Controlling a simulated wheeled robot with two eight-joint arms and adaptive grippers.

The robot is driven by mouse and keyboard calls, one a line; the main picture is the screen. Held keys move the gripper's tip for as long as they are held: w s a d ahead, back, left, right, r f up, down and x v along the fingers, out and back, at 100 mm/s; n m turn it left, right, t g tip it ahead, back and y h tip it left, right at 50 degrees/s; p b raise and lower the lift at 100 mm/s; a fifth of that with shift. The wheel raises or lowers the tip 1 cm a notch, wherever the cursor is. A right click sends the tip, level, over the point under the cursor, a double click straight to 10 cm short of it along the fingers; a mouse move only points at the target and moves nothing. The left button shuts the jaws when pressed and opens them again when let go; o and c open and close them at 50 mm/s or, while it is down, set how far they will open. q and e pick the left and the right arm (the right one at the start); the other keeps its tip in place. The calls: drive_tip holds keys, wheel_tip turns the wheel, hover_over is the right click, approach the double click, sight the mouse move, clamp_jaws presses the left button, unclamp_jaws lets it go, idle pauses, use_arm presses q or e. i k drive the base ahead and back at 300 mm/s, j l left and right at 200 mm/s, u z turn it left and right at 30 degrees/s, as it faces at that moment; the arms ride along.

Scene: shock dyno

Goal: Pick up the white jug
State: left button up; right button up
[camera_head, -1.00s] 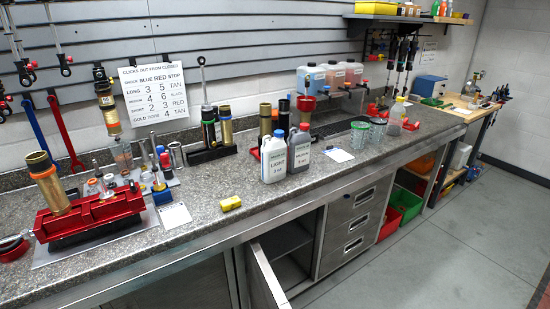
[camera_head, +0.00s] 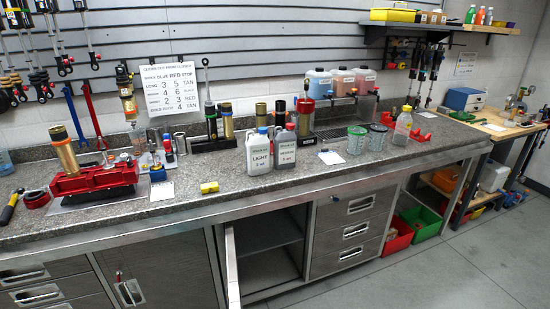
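The white jug (camera_head: 258,156) stands upright on the granite counter, near the middle of the view. It has a blue cap and a label that reads "LIGHT". Neither of my grippers shows in the head view.
Gold and black cylinders stand behind. Two mesh cups (camera_head: 356,140) stand to the right, a red vise (camera_head: 95,181) to the left. A cabinet door (camera_head: 232,265) hangs open below.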

sight(257, 146)
drive_tip(key=i+l, duration=0.2)
drive_tip(key=l, duration=0.2)
drive_tip(key=i+l+u, duration=0.15)
drive_tip(key=l, duration=0.25)
drive_tip(key=i+l, duration=0.3)
drive_tip(key=l+u, duration=0.05)
drive_tip(key=l, duration=0.05)
